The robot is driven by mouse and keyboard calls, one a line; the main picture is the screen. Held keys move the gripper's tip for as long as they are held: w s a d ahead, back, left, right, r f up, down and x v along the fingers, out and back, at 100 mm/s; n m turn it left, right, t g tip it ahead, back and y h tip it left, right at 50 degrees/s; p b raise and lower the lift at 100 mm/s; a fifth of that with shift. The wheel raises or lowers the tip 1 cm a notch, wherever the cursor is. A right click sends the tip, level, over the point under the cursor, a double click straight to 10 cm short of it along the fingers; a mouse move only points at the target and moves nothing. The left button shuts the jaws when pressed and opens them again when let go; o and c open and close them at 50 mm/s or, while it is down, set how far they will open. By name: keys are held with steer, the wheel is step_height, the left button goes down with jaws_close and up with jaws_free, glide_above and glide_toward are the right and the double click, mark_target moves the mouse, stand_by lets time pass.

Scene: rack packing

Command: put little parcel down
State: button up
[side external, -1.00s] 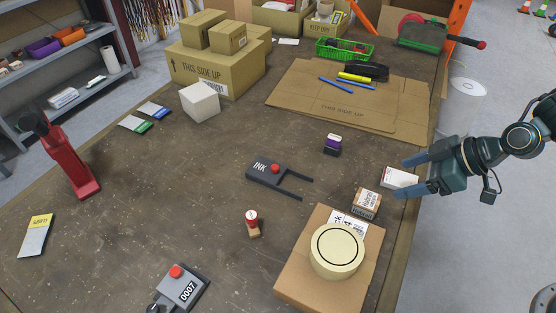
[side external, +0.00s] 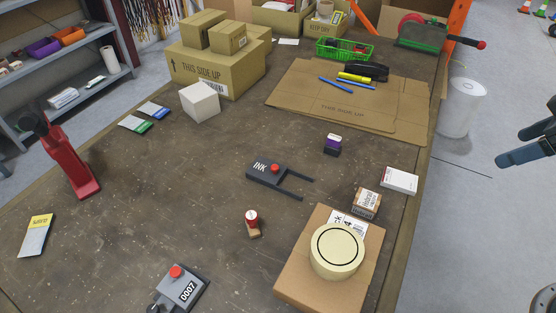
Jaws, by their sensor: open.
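A small brown labelled parcel (side external: 366,203) sits on the workbench near its right edge. A white box (side external: 399,181) lies just behind and right of it, flat on the bench. I cannot tell from the picture which of the two is the little parcel. My gripper (side external: 512,148) is at the right edge of the view, off the bench side, open and empty. It is well apart from the white box. Most of my gripper is cut off by the frame.
A large cardboard box (side external: 290,285) with a cream tape roll (side external: 337,250) on top stands in front of the small parcel. A white cylinder (side external: 461,107) stands beyond the bench edge.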

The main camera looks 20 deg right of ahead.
steer(key=s+d+r+m+h, duration=0.1)
steer(key=s+d+r+m, duration=0.2)
steer(key=s, duration=0.5)
steer(key=shift+d+r+m+h, duration=0.15)
steer(key=shift+r+m+h, duration=0.15)
steer(key=shift+r+m, duration=0.3)
steer(key=shift+r, duration=0.1)
stand_by(0.5)
